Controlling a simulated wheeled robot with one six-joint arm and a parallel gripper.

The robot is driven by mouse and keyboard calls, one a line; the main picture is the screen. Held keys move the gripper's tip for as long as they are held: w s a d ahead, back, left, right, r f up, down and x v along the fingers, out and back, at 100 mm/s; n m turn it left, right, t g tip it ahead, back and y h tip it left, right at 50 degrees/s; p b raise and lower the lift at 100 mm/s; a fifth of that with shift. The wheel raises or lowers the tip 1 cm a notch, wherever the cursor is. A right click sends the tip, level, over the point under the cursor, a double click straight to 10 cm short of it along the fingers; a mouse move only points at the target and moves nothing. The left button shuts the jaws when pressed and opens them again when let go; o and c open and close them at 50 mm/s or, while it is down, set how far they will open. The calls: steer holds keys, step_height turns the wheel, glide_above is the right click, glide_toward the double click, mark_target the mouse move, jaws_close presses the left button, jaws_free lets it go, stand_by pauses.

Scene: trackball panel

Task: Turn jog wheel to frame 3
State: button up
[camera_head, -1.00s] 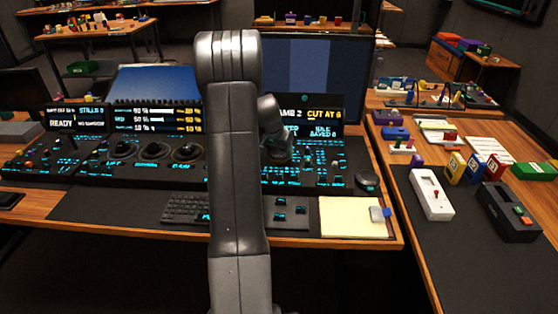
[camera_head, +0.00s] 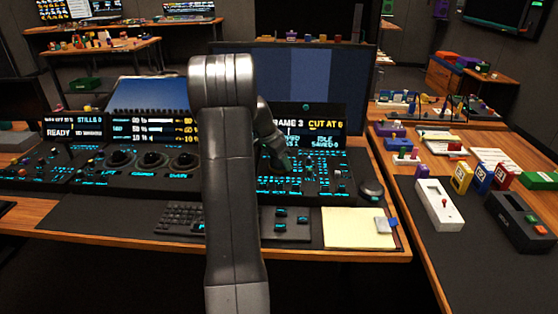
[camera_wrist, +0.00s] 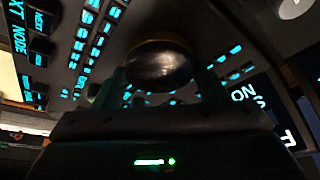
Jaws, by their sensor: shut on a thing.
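The panel's right display (camera_head: 315,124) reads "FRAME 3" and "CUT AT 6", with "IDLE" and "SAVED 0" below. My gripper (camera_head: 285,168) is down at the right section of the console, partly behind my arm. In the wrist view my gripper (camera_wrist: 163,82) has its fingers on either side of a dark, round, shiny knob, which I take for the jog wheel (camera_wrist: 160,64). It is shut on the knob. In the head view the jog wheel is hidden by my arm and gripper.
Lit cyan buttons surround the gripper. Three dark trackballs (camera_head: 152,160) lie to the left on the console. A keyboard (camera_head: 180,217) and a yellow notepad (camera_head: 350,229) lie in front. A monitor (camera_head: 340,85) stands behind.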

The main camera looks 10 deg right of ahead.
steer(key=o, duration=1)
steer(key=p+v, duration=0.1)
steer(key=v, duration=1.3)
steer(key=shift+w+d+f, duration=0.1)
steer(key=shift+f, duration=0.05)
steer(key=b+x, duration=0.1)
steer(key=x, duration=1.2)
steer(key=shift+d+f, duration=0.1)
steer(key=shift+f, duration=0.25)
steer(key=shift+r, duration=0.15)
